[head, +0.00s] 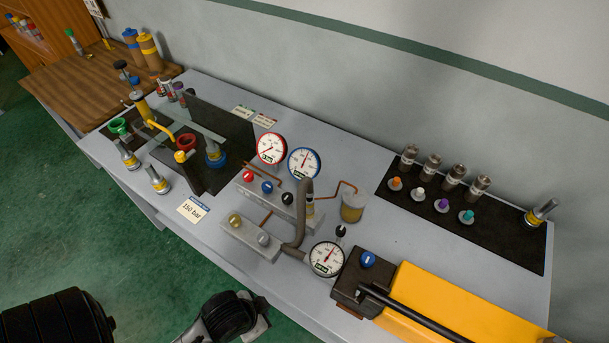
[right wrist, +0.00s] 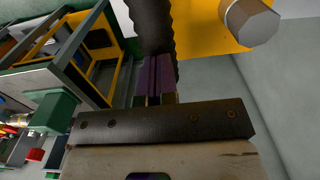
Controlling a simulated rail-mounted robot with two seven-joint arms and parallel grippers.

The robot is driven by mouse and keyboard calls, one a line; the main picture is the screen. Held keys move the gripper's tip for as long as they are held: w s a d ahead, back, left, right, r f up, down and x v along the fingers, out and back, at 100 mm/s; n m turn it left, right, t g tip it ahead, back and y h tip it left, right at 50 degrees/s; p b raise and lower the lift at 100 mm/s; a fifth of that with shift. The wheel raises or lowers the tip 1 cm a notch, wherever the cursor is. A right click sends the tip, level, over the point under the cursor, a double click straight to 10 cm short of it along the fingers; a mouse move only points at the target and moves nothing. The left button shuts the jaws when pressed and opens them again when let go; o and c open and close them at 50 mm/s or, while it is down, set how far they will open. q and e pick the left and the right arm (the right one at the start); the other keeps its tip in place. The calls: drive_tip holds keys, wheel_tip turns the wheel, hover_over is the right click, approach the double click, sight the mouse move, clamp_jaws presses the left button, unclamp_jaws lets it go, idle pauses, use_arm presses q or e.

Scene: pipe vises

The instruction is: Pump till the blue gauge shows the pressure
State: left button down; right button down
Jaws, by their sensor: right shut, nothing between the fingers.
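The blue-rimmed gauge (head: 303,163) stands at the middle of the bench, right of a red-rimmed gauge (head: 271,149). Its needle points roughly upward; its reading is too small to tell. A card (head: 194,208) reads 150 bar under a blue strip. The yellow pump (head: 440,305) lies at the front right, with a black lever (head: 410,312) along it, a blue knob (head: 368,260) and a black-rimmed gauge (head: 326,258). My right gripper (right wrist: 155,75) shows in the right wrist view, shut and empty. My left gripper does not show.
Red, blue and black knobs sit below the gauges; a grey hose (head: 302,215) rises beside them. A black mat (head: 490,222) at right holds several fittings and coloured plugs. Vises with pipework fill the bench's left. A wooden table (head: 85,90) stands beyond.

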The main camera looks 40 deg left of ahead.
drive_tip(key=shift+d+f, duration=0.15)
drive_tip(key=shift+f, duration=0.25)
drive_tip(key=shift+r, duration=0.1)
drive_tip(key=shift+r+p, duration=0.3)
drive_tip(key=r+p, duration=0.1)
drive_tip(key=r, duration=0.1)
drive_tip(key=r+p, duration=0.1)
drive_tip(key=r, duration=0.1)
drive_tip(key=a+r+p, duration=0.1)
drive_tip(key=r, duration=0.1)
wheel_tip(320, 180, up, 9)
drive_tip(key=a+p, duration=0.2)
drive_tip(key=p, duration=0.3)
drive_tip(key=shift+s+a, duration=0.15)
drive_tip(key=shift+s, duration=0.2)
drive_tip(key=shift+f, duration=0.35)
